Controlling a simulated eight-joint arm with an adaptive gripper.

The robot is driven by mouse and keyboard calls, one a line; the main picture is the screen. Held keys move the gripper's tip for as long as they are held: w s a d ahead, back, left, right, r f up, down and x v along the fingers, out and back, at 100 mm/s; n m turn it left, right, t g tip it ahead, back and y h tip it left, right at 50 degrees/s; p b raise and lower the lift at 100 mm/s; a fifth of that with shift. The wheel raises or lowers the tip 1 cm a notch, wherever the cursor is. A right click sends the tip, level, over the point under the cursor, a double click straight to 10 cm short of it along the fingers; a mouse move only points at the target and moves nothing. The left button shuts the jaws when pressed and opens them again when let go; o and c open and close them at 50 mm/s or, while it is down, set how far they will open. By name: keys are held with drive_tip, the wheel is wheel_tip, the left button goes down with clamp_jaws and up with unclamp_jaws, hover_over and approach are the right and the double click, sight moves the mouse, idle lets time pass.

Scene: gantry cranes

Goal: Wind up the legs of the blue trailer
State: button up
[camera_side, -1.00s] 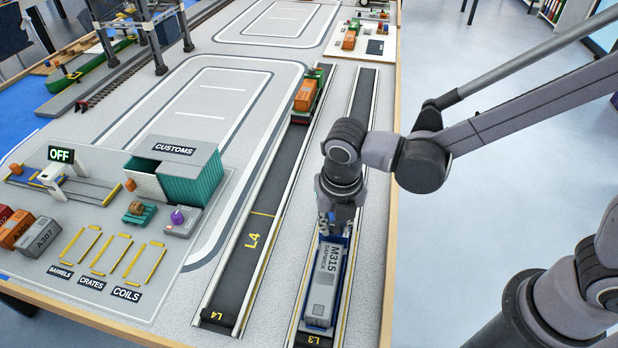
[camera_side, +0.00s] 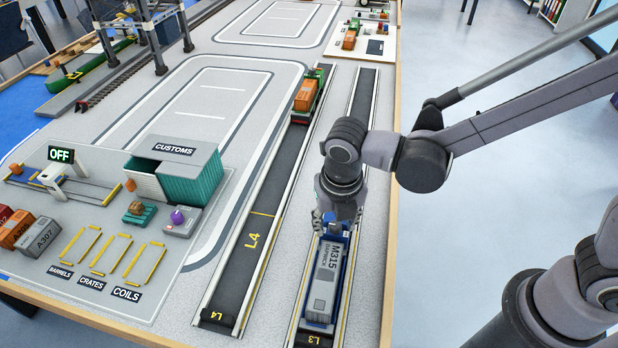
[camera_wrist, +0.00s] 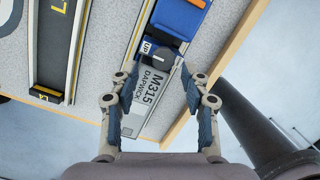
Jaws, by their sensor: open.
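The blue trailer (camera_side: 338,235) stands in lane L3 with a grey container (camera_side: 322,288) marked M315 on it. My gripper (camera_side: 337,217) is over the trailer's far end in the side view. In the wrist view my gripper (camera_wrist: 160,82) is open and empty, its fingers apart on either side of the container (camera_wrist: 150,98), near the knob. The trailer's legs cannot be made out.
Lane L4 (camera_side: 248,240) runs alongside on the left. A green truck with an orange container (camera_side: 305,95) stands far up it. The customs building (camera_side: 195,172) is further left. The table's wooden edge (camera_side: 389,250) is close on the right.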

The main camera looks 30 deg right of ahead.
wheel_tip(320, 180, up, 12)
drive_tip(key=s+a, duration=0.1)
drive_tip(key=shift+s+f, duration=0.15)
drive_tip(key=shift+s, duration=0.15)
idle(0.4)
